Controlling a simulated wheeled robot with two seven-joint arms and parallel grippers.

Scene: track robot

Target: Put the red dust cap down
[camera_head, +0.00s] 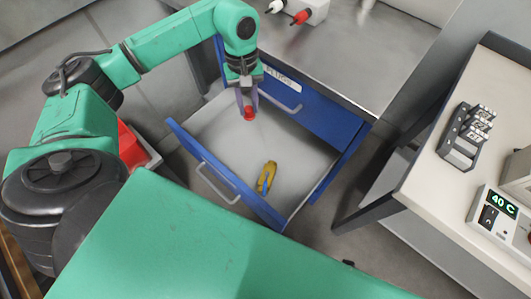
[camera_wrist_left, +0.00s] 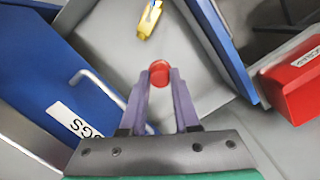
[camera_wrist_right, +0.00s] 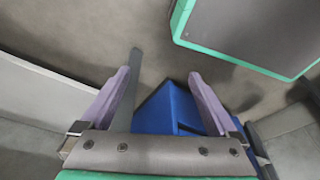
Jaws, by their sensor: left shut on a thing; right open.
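The red dust cap (camera_head: 249,113) is small and round. My left gripper (camera_head: 248,108) is shut on it and holds it over the inside of the open blue drawer (camera_head: 205,121), near its back left. In the left wrist view the cap (camera_wrist_left: 159,74) sits between the two purple fingertips of my left gripper (camera_wrist_left: 160,84). Whether the cap touches the drawer floor I cannot tell. My right gripper (camera_wrist_right: 160,75) is open and empty in the right wrist view, above the floor and a blue box-like part.
A yellow tool (camera_head: 266,177) lies in the drawer near its front; the middle of the drawer floor is clear. A red bin (camera_head: 131,148) stands left of the drawer. The workbench top (camera_head: 345,55) is above. A side table (camera_head: 445,185) at right holds a display unit (camera_head: 496,213).

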